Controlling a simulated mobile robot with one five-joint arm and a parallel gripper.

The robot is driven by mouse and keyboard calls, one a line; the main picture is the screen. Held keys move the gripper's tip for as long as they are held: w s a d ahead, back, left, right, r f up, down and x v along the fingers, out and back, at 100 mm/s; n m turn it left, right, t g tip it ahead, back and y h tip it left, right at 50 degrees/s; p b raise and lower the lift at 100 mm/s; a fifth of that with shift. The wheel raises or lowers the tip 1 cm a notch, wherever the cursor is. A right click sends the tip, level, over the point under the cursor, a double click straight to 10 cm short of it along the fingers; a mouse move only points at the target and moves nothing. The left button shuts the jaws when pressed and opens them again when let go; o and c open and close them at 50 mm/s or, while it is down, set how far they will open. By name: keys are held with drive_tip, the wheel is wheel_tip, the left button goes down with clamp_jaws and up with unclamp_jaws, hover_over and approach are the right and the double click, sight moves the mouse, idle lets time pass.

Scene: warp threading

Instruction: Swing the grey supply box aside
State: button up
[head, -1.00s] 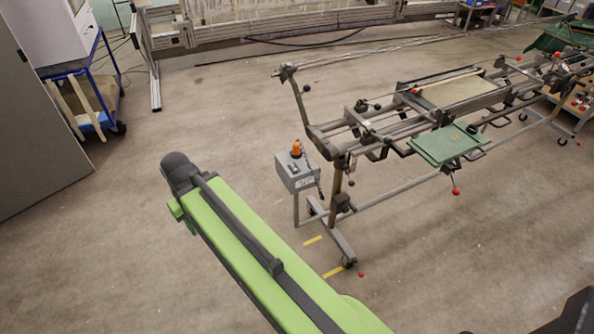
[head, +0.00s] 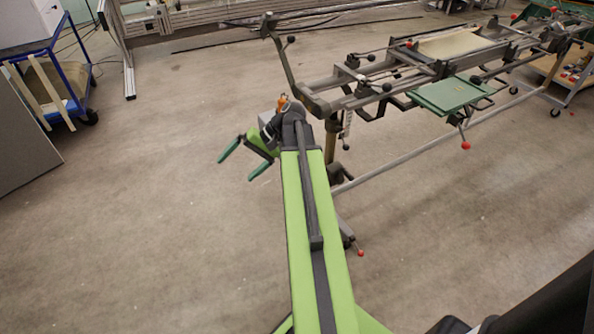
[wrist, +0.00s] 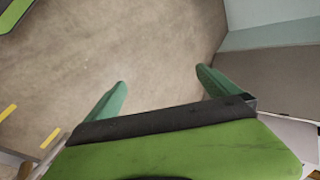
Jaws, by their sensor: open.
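The grey supply box (head: 266,118) is mostly hidden behind the end of my arm in the head view. Only a sliver of grey and its orange top part (head: 282,101) show, near the left end of the loom frame. My gripper (head: 237,168) is open, with two green fingers spread apart and pointing left and down, in front and to the left of the box. In the wrist view, my gripper (wrist: 160,78) has only bare floor between its fingers. I cannot tell whether my wrist touches the box.
The loom frame (head: 400,75) with red-knobbed levers and a green plate (head: 450,95) stands to the right. A blue cart (head: 62,95) and a grey panel (head: 22,140) are at the left. Yellow floor marks (wrist: 50,138) show in the wrist view.

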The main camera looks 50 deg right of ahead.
drive_tip(key=s+d+f+m+t+b, duration=0.2)
drive_tip(key=s+d+t+b, duration=0.15)
drive_tip(key=d, duration=0.45)
drive_tip(key=s+d+f+m+t+b, duration=0.1)
drive_tip(key=s+d+f+t+b, duration=0.2)
drive_tip(key=d, duration=0.4)
drive_tip(key=s+d+r+m+t+h+b, duration=0.1)
drive_tip(key=s+d+t+b, duration=0.25)
drive_tip(key=s+d, duration=0.35)
drive_tip(key=s+d+r+m+t+b, duration=0.1)
drive_tip(key=s+d+m+t+b, duration=0.1)
drive_tip(key=s+d+b, duration=0.45)
drive_tip(key=d+p+x, duration=0.1)
drive_tip(key=x, duration=1.6)
drive_tip(key=shift+w+f+p, duration=0.25)
drive_tip(key=shift+p, duration=0.1)
